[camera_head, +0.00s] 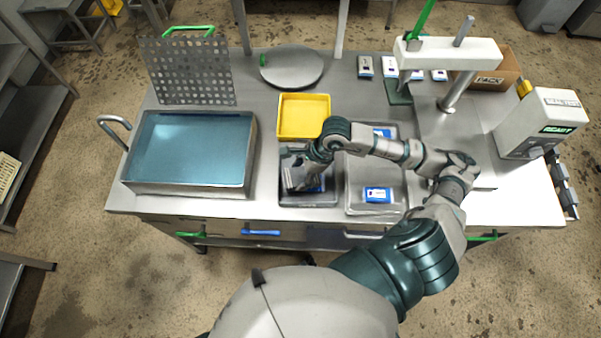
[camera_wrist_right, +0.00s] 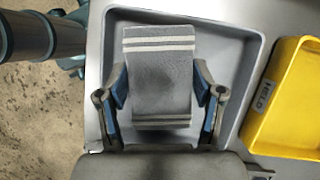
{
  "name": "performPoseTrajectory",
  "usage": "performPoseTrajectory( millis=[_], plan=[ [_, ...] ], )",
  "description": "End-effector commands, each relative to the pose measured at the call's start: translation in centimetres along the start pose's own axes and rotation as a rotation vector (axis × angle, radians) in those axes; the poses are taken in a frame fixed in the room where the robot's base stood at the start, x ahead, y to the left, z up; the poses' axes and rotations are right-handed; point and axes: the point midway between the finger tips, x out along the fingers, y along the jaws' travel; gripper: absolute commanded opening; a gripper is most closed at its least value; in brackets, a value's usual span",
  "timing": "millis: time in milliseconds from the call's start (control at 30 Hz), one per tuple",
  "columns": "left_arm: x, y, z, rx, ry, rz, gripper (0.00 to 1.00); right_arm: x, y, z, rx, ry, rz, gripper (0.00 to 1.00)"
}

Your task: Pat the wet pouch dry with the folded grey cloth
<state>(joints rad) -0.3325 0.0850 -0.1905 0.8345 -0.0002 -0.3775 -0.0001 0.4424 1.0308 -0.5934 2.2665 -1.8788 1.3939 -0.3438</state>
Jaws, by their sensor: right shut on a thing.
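My right gripper (camera_head: 306,174) is low over a dark grey tray (camera_head: 308,201) at the front middle of the bench. In the right wrist view, the gripper (camera_wrist_right: 160,92) is shut on the folded grey cloth (camera_wrist_right: 160,75), a finger at each side. The cloth has white stripes at both ends and a darker patch in its middle. The tray (camera_wrist_right: 230,45) lies behind it. A blue-and-white labelled pouch (camera_head: 378,195) lies on a grey tray to the right, and another pouch (camera_head: 383,132) lies behind it. I cannot tell which pouch is wet. My left gripper is out of view.
A yellow tray (camera_head: 303,116) stands just behind; its side label shows in the right wrist view (camera_wrist_right: 262,92). A water-filled basin (camera_head: 145,187) is at left, with a perforated plate (camera_head: 188,72) behind. A round lid (camera_head: 292,67), small packs and a sealer (camera_head: 450,52) stand farther back and right.

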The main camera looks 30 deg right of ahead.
Motion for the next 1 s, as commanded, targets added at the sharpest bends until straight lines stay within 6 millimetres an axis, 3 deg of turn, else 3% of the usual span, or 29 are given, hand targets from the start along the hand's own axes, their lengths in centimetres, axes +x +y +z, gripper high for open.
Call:
performPoseTrajectory(
  millis=[1000],
  plan=[
    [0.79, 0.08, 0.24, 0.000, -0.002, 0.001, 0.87, 0.70, 0.00, -0.34, 0.000, 0.000, 0.000, 0.39]
  ],
)
